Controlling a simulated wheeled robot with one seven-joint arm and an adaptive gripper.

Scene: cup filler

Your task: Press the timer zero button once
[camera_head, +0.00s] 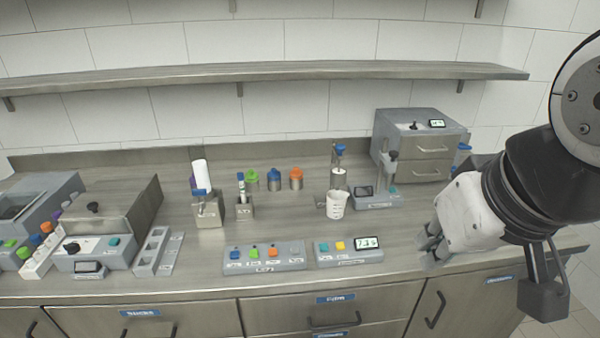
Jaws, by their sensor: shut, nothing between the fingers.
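A grey box (348,262) stands near the front edge of the counter, right of centre. It has a teal button (324,247), a yellow button (340,246) and a lit display (368,243) with digits on top. It looks like the timer. The small labels by the buttons are too small to read, so I cannot tell which one is zero. My gripper (430,248) is shut and empty, just right of this box and apart from it. Its fingers point down and left near the counter's front edge.
Left of the box is a panel (264,264) with blue, green and orange buttons. A long shelf (270,75) runs above. The counter between is mostly clear.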

